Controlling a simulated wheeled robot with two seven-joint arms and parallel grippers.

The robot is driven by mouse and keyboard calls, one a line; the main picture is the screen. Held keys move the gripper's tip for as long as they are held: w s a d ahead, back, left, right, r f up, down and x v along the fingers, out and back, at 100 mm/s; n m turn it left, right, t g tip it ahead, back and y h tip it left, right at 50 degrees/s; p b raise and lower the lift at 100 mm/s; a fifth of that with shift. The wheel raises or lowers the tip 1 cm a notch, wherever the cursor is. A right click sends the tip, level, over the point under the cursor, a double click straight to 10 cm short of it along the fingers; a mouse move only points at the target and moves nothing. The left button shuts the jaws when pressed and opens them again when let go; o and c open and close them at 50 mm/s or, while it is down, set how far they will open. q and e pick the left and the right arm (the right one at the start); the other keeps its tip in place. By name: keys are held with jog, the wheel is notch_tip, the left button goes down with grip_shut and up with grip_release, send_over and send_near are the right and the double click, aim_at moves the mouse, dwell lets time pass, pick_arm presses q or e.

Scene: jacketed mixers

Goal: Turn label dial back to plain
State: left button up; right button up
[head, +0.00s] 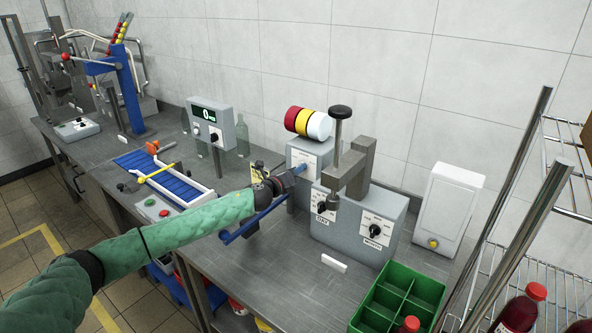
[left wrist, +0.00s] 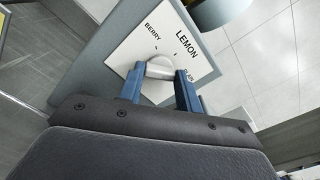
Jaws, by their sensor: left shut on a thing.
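The label box (head: 298,152) is a grey unit below red, yellow and white rolls (head: 308,122) in the head view. My left gripper (head: 299,171) reaches its front from the left and covers the dial there. In the left wrist view, the white dial plate (left wrist: 135,42) reads BERRY and LEMON, with a third word partly hidden by a finger. The label dial (left wrist: 158,66) is a pale grey round knob. My left gripper's blue fingers (left wrist: 160,82) are shut on it from both sides. Where its pointer aims is unclear. My right gripper is not in view.
Right of the label box stands a grey machine (head: 360,228) with two dials and a black-topped post. A green divided crate (head: 398,298) sits at the front right. A blue conveyor (head: 165,178) and a display box (head: 212,122) are to the left.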

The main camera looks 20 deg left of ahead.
pick_arm(q)
jog(key=shift+f+m, duration=0.2)
jog(key=shift+m, duration=0.6)
jog(key=o, duration=1)
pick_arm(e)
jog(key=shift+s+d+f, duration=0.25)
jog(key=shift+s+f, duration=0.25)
pick_arm(q)
jog(key=shift+r, duration=0.1)
jog(key=shift+b+v, duration=1.3)
jog(key=shift+v, duration=2.65)
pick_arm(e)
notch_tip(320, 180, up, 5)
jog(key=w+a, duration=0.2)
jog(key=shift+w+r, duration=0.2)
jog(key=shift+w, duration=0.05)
